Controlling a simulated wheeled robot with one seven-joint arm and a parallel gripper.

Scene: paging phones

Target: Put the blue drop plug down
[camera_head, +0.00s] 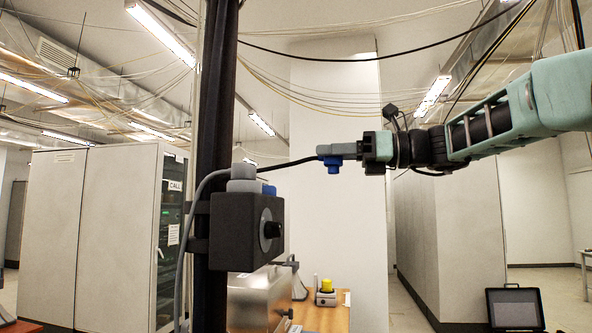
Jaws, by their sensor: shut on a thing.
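My gripper (374,147) reaches in from the right at mid-height and is shut on the blue drop plug (335,162). The plug is held in the air, with its grey-blue body pointing left and a blue part hanging below it. A small blue piece (268,190) shows beside that connector. The fingertips are small and partly merged with the plug.
The dark vertical post (212,120) stands left of the plug. Below is a wooden table (322,316) with a metal box (258,298) and a yellow-topped device (326,290). Cabinets (90,235) stand left. An open black case (515,308) is at lower right. Cables hang overhead.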

